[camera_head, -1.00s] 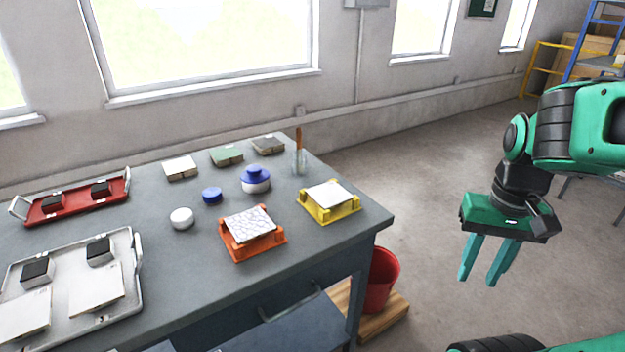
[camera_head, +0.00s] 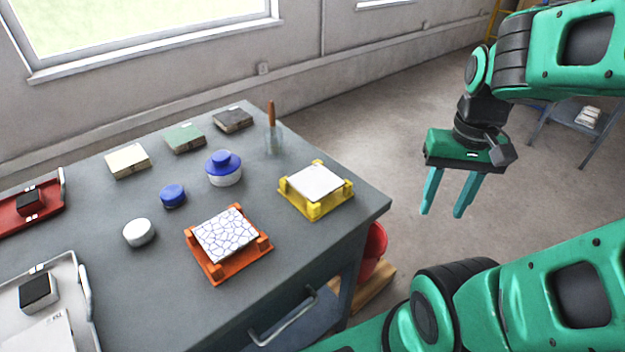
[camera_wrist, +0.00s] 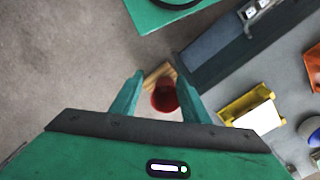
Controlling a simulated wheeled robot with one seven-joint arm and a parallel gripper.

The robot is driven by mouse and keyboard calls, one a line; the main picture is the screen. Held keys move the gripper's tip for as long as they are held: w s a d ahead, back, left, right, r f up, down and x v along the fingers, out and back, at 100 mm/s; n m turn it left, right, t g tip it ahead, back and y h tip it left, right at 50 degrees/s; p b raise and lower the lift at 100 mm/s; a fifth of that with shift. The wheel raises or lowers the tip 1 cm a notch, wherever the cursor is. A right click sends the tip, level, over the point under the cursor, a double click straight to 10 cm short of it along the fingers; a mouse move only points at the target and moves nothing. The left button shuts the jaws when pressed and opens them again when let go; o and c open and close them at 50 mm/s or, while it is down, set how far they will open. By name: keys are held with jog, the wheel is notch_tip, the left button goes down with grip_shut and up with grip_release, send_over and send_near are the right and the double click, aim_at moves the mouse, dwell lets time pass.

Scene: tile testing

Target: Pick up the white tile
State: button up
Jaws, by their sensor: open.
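A plain white tile (camera_head: 316,183) lies flat on a yellow holder (camera_head: 317,210) near the table's right corner. In the wrist view the white tile (camera_wrist: 258,114) and the yellow holder (camera_wrist: 238,103) show at the right. My gripper (camera_head: 443,213) is open and empty, pointing down, to the right of the table and clear of the tile. In the wrist view its two fingers (camera_wrist: 160,80) are apart, with the floor and a red bucket (camera_wrist: 164,96) below them. A white tile with blue crackle lines (camera_head: 226,235) lies on an orange holder (camera_head: 222,272).
On the grey table (camera_head: 110,210) stand a blue-lidded jar (camera_head: 223,172), a white round pot (camera_head: 139,233), a blue round pot (camera_head: 172,195) and a glass with a brown-handled tool (camera_head: 272,138). Cream, green and dark blocks line the back. A white tray (camera_head: 85,290) is at left.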

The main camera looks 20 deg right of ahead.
jog(key=o, duration=0.5)
jog(key=shift+s+a+r, duration=0.1)
jog(key=shift+s+r, duration=0.2)
jog(key=shift+r, duration=0.1)
jog(key=o, duration=0.8)
jog(key=shift+m+y, duration=0.4)
jog(key=shift+m, duration=0.2)
jog(key=w, duration=0.3)
jog(key=w+a+r, duration=0.1)
jog(key=shift+w+a+r, duration=0.1)
jog(key=shift+w, duration=0.05)
jog(key=shift+o, duration=0.2)
jog(key=m+g+y, duration=0.1)
jog(key=m+y, duration=0.3)
jog(key=m, duration=0.3)
send_near(316, 180)
jog(key=shift+s+a, duration=0.3)
jog(key=shift+a, duration=0.3)
jog(key=shift+h, duration=0.3)
jog(key=shift+w+d+x, duration=0.1)
jog(key=shift+x, duration=1)
jog(key=shift+w+d+x, duration=0.1)
jog(key=shift+x, duration=1)
jog(key=shift+w+d+x, duration=0.1)
jog(key=shift+w+x, duration=0.05)
jog(key=shift+x, duration=0.95)
